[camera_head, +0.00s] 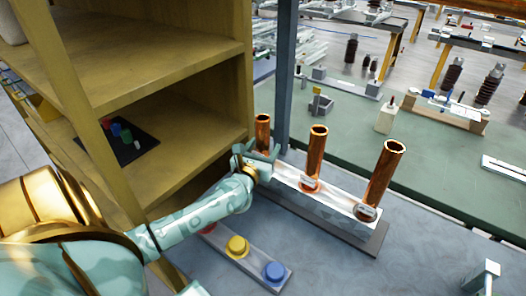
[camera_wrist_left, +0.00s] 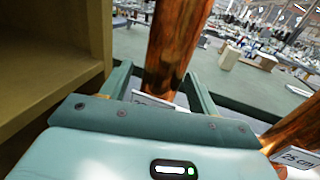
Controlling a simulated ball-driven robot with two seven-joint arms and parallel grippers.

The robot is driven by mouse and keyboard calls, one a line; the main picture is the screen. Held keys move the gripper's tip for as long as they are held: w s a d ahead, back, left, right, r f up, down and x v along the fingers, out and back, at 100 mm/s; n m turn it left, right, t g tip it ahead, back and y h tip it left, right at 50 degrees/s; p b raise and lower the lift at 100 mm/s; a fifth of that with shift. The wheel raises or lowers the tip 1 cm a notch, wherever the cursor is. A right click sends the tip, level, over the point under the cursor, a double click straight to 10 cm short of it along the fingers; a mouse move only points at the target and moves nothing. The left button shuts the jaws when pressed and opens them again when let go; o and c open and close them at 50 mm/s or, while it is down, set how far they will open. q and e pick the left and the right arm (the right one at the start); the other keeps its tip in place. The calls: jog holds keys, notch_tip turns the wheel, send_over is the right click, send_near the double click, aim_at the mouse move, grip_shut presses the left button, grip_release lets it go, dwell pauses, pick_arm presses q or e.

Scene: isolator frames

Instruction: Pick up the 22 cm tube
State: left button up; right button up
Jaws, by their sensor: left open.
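Three upright copper tubes stand in a row on a pale metal rack (camera_head: 333,215): a left tube (camera_head: 262,130), a middle tube (camera_head: 316,152) and a right tube (camera_head: 383,176). My left gripper (camera_head: 262,158) is open at the left tube, whose lower part it hides. In the left wrist view, a copper tube (camera_wrist_left: 176,45) stands between the open fingers of my left gripper (camera_wrist_left: 162,82). The label behind the fingers is mostly hidden, so its length cannot be read. Another tube (camera_wrist_left: 296,130) at right has a label (camera_wrist_left: 298,158) reading 25 cm. My right gripper is not in view.
A wooden shelf (camera_head: 150,55) stands close on the left. A bar with coloured buttons (camera_head: 237,247) lies in front of the rack. A dark post (camera_head: 286,75) rises behind the left tube. A green bench (camera_head: 440,175) is beyond, with several parts on it.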

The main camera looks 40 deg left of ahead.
pick_arm(q)
jog(key=shift+c, duration=0.3)
grip_shut()
jog(key=shift+r, duration=0.1)
